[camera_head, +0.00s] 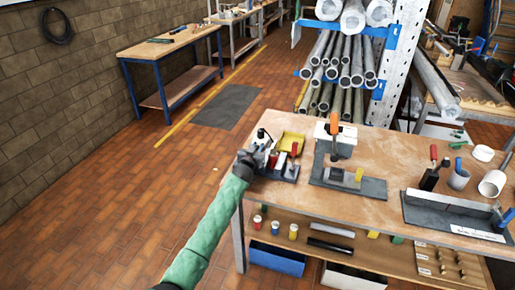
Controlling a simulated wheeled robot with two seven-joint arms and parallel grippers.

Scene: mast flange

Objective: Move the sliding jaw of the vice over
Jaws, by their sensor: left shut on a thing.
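A small dark vice (289,174) with light metal blocks and a red-handled part stands at the left end of the wooden workbench. My left arm, in a green sleeve, reaches up to it from the bottom of the view. My left gripper (256,153) is at the vice's left end and shut on what looks like its sliding jaw. The dark fingers cover that part, so the exact grip is too small to make out. My right gripper is not in view.
A yellow bin (291,141) is just behind the vice. A grey mat (372,187) with an orange-topped device (334,125) lies to its right. Farther right are a dark tray (450,216) and cups. The bench's left edge is close to my gripper; its front middle is clear.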

